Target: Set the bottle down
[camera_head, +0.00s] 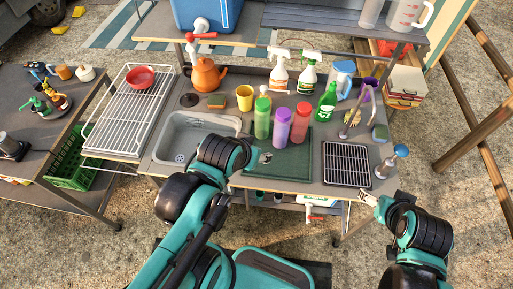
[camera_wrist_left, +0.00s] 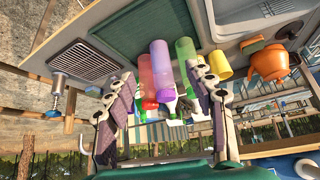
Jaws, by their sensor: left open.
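Green (camera_head: 262,118), purple (camera_head: 281,127) and red (camera_head: 300,123) bottles stand upright side by side at the back of the dark green mat (camera_head: 262,168). The left wrist view shows the scene upside down, with the purple bottle (camera_wrist_left: 160,68) between my spread fingers, the green bottle (camera_wrist_left: 185,60) beside it and the red bottle (camera_wrist_left: 130,95) near the other finger. My left gripper (camera_wrist_left: 165,105) is open and holds nothing visible. In the head view it is mostly hidden by my wrist. My right gripper (camera_head: 368,198) is off the counter's front right; its jaw state is unclear.
The sink (camera_head: 190,135) lies left of the mat and a black grate (camera_head: 346,165) right of it. A yellow cup (camera_head: 244,98), spray bottles (camera_head: 279,75) and a green bottle (camera_head: 326,103) stand behind. The mat's front is clear.

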